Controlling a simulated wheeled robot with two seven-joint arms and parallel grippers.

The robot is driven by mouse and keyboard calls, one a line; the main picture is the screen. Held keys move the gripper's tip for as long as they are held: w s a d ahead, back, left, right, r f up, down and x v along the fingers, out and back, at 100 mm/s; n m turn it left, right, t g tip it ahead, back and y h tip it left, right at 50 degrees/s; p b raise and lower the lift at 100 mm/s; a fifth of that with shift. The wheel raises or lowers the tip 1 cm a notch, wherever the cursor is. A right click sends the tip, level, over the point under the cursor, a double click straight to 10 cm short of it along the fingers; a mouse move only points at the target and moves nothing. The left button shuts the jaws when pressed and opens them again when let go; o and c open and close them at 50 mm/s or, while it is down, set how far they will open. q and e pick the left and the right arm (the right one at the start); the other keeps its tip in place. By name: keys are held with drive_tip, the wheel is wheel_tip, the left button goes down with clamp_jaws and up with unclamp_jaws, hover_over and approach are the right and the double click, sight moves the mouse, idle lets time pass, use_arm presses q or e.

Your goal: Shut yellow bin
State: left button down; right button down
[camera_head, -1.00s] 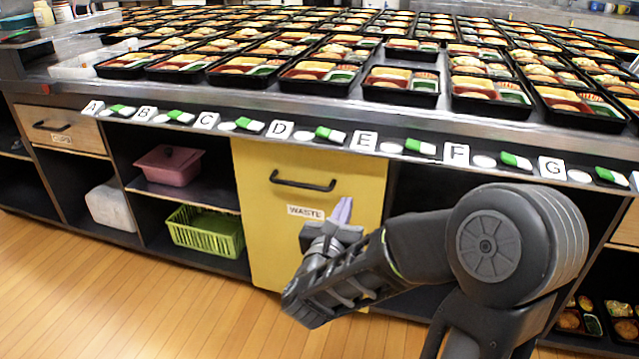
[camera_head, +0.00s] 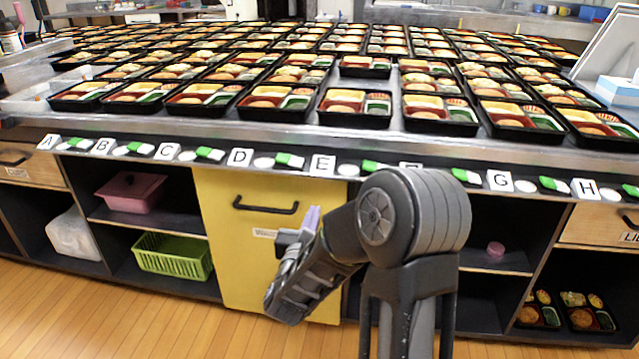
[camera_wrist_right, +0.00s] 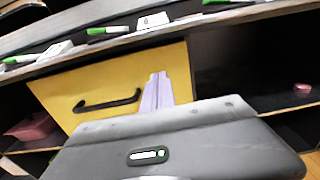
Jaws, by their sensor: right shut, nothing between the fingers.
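The yellow bin (camera_head: 225,270) has a flat front with a black bar handle (camera_head: 266,207) and a small white label, under the counter edge in the head view. It looks close to flush with the cabinet; I cannot tell if a small gap remains. My right gripper (camera_head: 311,219) is shut and empty, its pale purple fingers upright in front of the bin's right part, right of the handle. Whether they touch it is unclear. In the right wrist view the fingers (camera_wrist_right: 158,92) overlap the yellow front (camera_wrist_right: 65,90) near its right edge. My left gripper is out of view.
The counter edge (camera_head: 420,165) with lettered cards and green-white items runs above the bin. Left of it are shelves with a pink container (camera_head: 130,192) and a green basket (camera_head: 172,256). Open shelves lie right. Wooden floor (camera_head: 100,310) is clear in front.

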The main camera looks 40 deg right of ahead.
sight(322, 186)
drive_tip(key=x, duration=0.8)
drive_tip(key=shift+w+d+b, duration=0.15)
drive_tip(key=shift+d+b, duration=0.05)
drive_tip(key=shift+b, duration=0.1)
drive_tip(key=shift+f, duration=0.1)
drive_tip(key=b+x, duration=0.4)
drive_tip(key=shift+d+f, duration=0.15)
drive_tip(key=shift+r, duration=0.5)
